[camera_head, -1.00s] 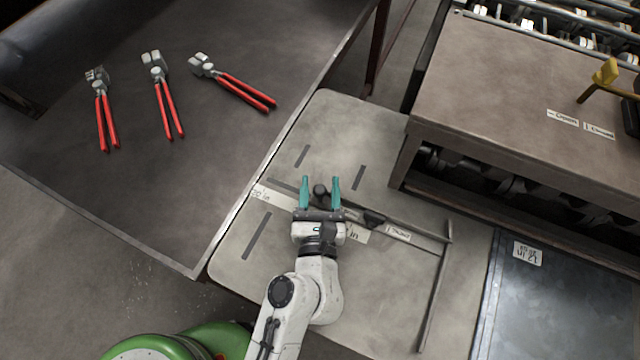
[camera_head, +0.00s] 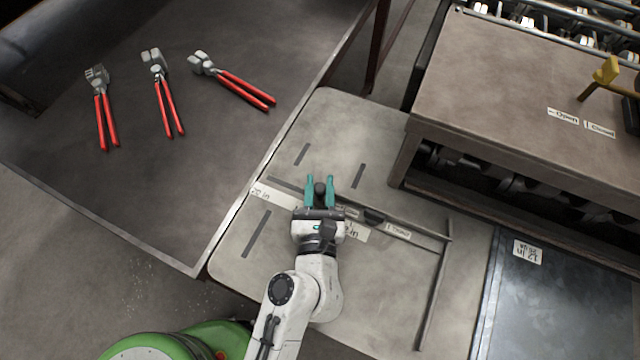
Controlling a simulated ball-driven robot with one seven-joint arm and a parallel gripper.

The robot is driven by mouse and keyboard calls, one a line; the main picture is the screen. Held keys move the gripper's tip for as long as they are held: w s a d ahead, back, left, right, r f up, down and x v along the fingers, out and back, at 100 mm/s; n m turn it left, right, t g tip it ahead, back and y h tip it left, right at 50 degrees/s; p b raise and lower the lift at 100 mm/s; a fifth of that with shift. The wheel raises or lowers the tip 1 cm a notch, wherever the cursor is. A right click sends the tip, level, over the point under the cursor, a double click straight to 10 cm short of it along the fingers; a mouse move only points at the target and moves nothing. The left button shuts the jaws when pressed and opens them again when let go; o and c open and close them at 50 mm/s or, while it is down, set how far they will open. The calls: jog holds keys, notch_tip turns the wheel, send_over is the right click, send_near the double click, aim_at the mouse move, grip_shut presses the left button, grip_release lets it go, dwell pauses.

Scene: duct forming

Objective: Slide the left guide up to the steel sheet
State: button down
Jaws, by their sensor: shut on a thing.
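My gripper (camera_head: 320,183) has two teal fingers closed on a dark round knob (camera_head: 320,190) above the pale machine table. The knob appears to belong to the left guide, whose body is mostly hidden under my gripper and wrist. The steel sheet (camera_head: 565,305) lies at the lower right, dark and shiny, with a white "12 in" label. It is well apart from my gripper.
Red-handled pliers (camera_head: 163,95) lie on the dark bench at left. A brown machine (camera_head: 510,90) stands at right.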

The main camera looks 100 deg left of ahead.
aim_at(370, 212)
jog(key=shift+w+a+r, duration=0.1)
jog(key=shift+r, duration=0.25)
jog(key=w+d, duration=0.1)
jog(key=w, duration=0.2)
jog(key=w+d+b, duration=0.1)
jog(key=w, duration=0.3)
jog(key=w+d, duration=0.1)
jog(key=w, duration=0.2)
jog(key=shift+w+d+r+b, duration=0.15)
jog(key=shift+w+d+b, duration=0.05)
jog(key=shift+w+b, duration=0.1)
jog(key=shift+s, duration=0.1)
jog(key=c, duration=1)
grip_release()
jog(key=shift+o, duration=0.4)
jog(key=shift+s+f, duration=0.2)
jog(key=shift+d, duration=0.1)
